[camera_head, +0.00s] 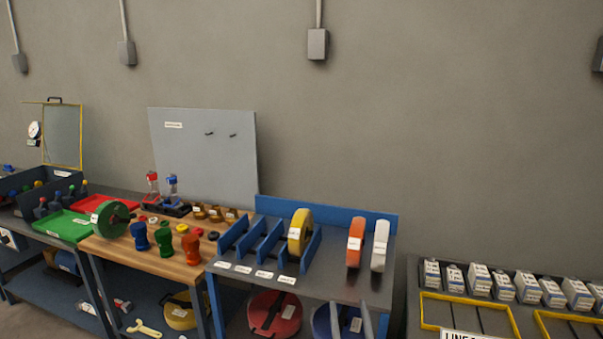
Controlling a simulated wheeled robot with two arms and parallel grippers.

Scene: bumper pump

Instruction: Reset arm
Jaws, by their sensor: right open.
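The two grey fingers of my right gripper (352,320) rise from the bottom edge, right of centre, in the head view. They are apart with nothing held between them. They appear in front of the blue rack table (345,285) and overlap a blue round part (324,322) on its lower level. The rest of my right arm is below the picture. My left gripper is out of view.
The rack table holds a yellow wheel (300,232), an orange wheel (355,243) and a white wheel (380,246). A dark table (415,300) with boxes and yellow-framed trays stands right.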

